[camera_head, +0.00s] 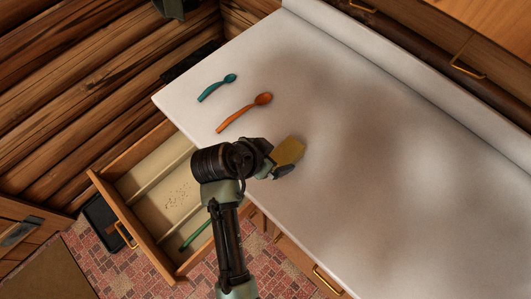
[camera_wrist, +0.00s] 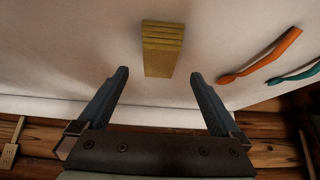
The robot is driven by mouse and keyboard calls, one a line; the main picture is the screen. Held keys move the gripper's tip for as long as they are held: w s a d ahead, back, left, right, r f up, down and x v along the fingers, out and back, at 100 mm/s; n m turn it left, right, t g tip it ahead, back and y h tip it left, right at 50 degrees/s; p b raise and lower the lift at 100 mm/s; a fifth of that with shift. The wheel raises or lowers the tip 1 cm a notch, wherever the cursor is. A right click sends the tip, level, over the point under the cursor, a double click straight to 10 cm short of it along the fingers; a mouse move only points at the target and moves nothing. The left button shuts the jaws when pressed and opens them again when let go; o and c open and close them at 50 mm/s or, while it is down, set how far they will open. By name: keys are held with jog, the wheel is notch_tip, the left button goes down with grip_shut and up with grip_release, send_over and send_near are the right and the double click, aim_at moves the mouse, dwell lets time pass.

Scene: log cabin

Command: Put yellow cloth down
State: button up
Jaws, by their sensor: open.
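The yellow cloth (camera_head: 289,151) looks like a folded, layered block and rests on the white countertop (camera_head: 400,210). It also shows in the wrist view (camera_wrist: 162,48), ahead of my fingertips and roughly centred between them. My gripper (camera_head: 279,163) is at the cloth's near side in the head view. In the wrist view its two fingers (camera_wrist: 160,75) are wide apart with nothing held between them. In the head view the gripper hides part of the cloth's edge.
An orange spoon (camera_head: 244,113) and a teal spoon (camera_head: 217,87) lie on the counter left of the cloth. An open drawer (camera_head: 122,207) with dividers and a green utensil (camera_head: 196,232) juts out below the counter. The counter right of the cloth is clear.

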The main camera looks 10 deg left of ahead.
jog(key=w+r+n+t+y, duration=0.1)
jog(key=w+r+t, duration=0.25)
jog(key=r, duration=0.95)
jog(key=w+a+r+n+t+y, duration=0.1)
jog(key=w+r+n+t, duration=0.2)
jog(key=r, duration=0.9)
jog(key=w+r+t+y, duration=0.25)
jog(key=r+t, duration=0.25)
jog(key=r, duration=0.8)
jog(key=s+d+r+n+t, duration=0.1)
jog(key=s+r+t, duration=0.4)
jog(key=r, duration=0.8)
jog(key=s+d+r+n+t, duration=0.2)
jog(key=s+r+t, duration=0.3)
jog(key=r, duration=0.7)
jog(key=s, duration=0.2)
jog(key=shift+s+d+r, duration=0.35)
jog(key=shift+d+r, duration=0.05)
jog(key=shift+f, duration=0.1)
